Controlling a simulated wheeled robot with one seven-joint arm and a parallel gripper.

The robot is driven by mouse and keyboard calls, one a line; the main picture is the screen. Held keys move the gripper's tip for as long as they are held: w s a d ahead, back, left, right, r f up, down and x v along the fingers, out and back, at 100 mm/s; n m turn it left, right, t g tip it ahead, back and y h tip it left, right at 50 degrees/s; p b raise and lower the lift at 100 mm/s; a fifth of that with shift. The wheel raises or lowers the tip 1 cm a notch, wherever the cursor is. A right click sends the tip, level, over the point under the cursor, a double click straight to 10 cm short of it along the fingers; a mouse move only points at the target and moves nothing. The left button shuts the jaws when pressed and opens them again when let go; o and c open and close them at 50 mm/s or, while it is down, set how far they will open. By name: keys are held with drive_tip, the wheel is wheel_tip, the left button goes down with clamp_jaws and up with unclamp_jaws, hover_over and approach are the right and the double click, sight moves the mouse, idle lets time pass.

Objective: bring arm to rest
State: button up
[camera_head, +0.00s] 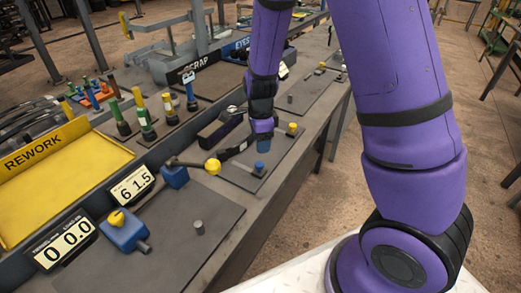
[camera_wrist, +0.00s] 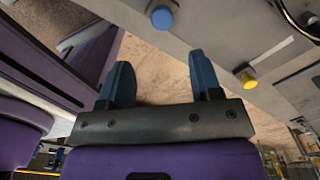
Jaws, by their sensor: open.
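My gripper (camera_wrist: 159,59) is open in the wrist view, with two dark blue fingers wide apart and nothing between them. Brown floor shows through the gap. In the head view my purple arm reaches down over the right part of the workbench (camera_head: 236,238), and the gripper end is small and partly hidden there. A blue round piece (camera_wrist: 162,18) and a yellow round knob (camera_wrist: 249,80) lie beyond the fingers in the wrist view, apart from them.
A yellow REWORK tray (camera_head: 70,180) stands at the left. A blue block with a yellow knob (camera_head: 123,230) sits near the counter displays (camera_head: 68,240). A grey SCRAP bin (camera_head: 195,68) is at the back.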

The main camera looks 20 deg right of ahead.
drive_tip(key=shift+r, duration=0.65)
drive_tip(key=s+d+r+n+t+y, duration=0.1)
drive_tip(key=s+r+n, duration=0.35)
drive_tip(key=r, duration=0.45)
drive_tip(key=s+d+r+n+t, duration=0.1)
drive_tip(key=s+r+n, duration=0.35)
drive_tip(key=r, duration=0.55)
drive_tip(key=s+d+r+n+t, duration=0.1)
drive_tip(key=s+r+n, duration=0.4)
drive_tip(key=s, duration=0.2)
drive_tip(key=s+d+r+n+t+h, duration=0.1)
drive_tip(key=s+r+n+t, duration=0.1)
drive_tip(key=s+r+n, duration=0.2)
drive_tip(key=shift+s+r+n, duration=0.4)
drive_tip(key=shift+s+n, duration=0.7)
drive_tip(key=shift+s, duration=0.85)
drive_tip(key=shift+d, duration=0.1)
drive_tip(key=shift+c, duration=0.2)
